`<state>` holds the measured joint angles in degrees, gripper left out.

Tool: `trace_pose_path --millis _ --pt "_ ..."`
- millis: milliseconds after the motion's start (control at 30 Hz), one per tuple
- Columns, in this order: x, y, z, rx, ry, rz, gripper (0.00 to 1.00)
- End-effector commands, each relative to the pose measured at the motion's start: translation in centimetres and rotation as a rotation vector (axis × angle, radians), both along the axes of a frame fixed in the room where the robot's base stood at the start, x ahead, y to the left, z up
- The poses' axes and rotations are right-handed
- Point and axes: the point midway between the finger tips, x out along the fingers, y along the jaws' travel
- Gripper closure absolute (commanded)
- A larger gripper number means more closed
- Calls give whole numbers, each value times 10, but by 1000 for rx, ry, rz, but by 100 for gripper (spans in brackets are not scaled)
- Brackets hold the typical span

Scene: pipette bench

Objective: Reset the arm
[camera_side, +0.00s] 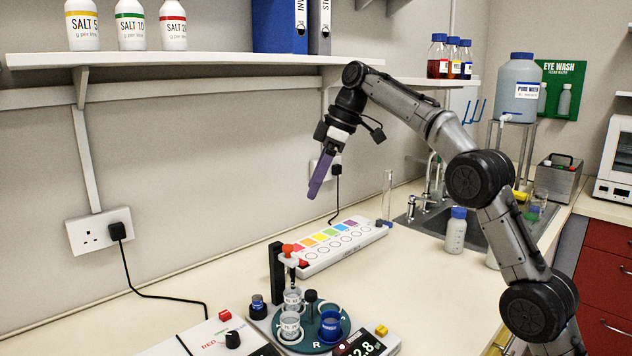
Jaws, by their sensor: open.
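My gripper (322,172) is raised over the back of the bench, left of the sink, with its purple fingers pointing down. It holds nothing that I can see, and the fingers overlap from this side. It is well above the white strip with coloured squares (335,245) and apart from it. My arm rises from the lower right and bends over toward the wall.
A teal round station (311,330) with cups and a dark post stands at the front. A shelf (190,59) carries bottles and binders above left. A white bottle (456,231) stands by the sink (470,217). The bench between strip and bottle is clear.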

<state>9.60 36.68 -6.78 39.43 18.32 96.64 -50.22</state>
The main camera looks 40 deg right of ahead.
Motion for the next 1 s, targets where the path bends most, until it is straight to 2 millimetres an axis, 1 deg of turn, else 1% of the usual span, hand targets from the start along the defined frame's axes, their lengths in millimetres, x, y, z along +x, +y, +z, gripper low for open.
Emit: trace_pose_path --millis 433,500,567,600,667,700,767,800,867,900,967,1000 --pt "0 1 0 0 0 2 37" --pt "-3 4 8 -2 -15 6 37" --pt "-10 8 24 -7 -44 12 37" --pt "-18 12 38 -11 -69 17 37" --pt "-34 19 56 -15 -90 25 37" --pt "-49 23 67 -19 -99 31 37" --pt "-72 29 79 -26 -109 34 37" --pt "-87 33 86 -30 -115 32 37" --pt "-109 38 92 -34 -120 21 37" --pt "-123 40 95 -37 -125 7 37" --pt "-145 44 97 -39 -128 -18 37" --pt "-160 45 96 -39 -130 -38 37"
